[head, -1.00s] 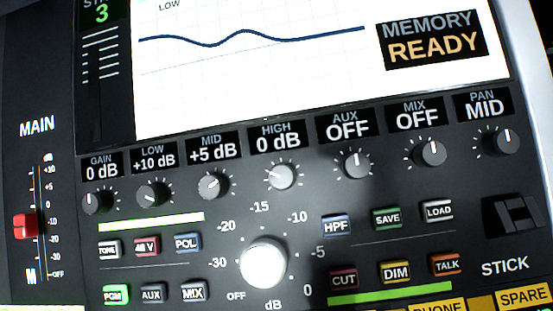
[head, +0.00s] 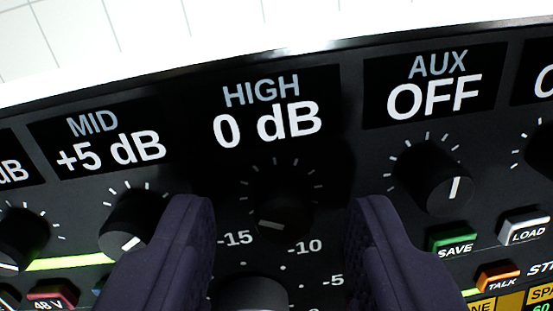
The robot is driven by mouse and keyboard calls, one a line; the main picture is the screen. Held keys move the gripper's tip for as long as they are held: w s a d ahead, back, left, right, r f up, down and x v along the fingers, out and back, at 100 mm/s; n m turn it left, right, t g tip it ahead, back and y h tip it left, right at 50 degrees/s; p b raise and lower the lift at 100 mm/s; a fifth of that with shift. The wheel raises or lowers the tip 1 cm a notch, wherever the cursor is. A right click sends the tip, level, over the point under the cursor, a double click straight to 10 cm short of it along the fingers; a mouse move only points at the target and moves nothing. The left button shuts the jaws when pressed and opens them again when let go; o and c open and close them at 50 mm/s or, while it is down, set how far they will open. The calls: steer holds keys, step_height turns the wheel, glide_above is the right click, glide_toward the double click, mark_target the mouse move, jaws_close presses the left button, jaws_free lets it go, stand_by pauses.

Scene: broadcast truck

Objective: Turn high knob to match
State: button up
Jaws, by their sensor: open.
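The dark round HIGH knob (head: 279,205) stands on the black console panel, ringed by white tick marks. Its white pointer mark shows on its lower left side. The display (head: 265,110) above it reads HIGH, 0 dB. My gripper (head: 281,208) is open, with one dark purple finger on each side of the HIGH knob. A gap shows between the knob and each finger; neither is seen touching it.
The MID knob (head: 133,222) is close to the left finger, under a +5 dB display. The AUX knob (head: 437,180) is right of the right finger, under an OFF display. A large dial (head: 250,291) sits below, partly cut off. SAVE (head: 454,243) and LOAD (head: 524,230) buttons are at right.

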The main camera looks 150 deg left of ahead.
steer(key=shift+w+d+f, duration=0.1)
steer(key=shift+w+f, duration=0.05)
steer(key=shift+f, duration=0.3)
jaws_close()
steer(key=shift+n+b, duration=0.3)
steer(key=shift+n, duration=2.6)
jaws_free()
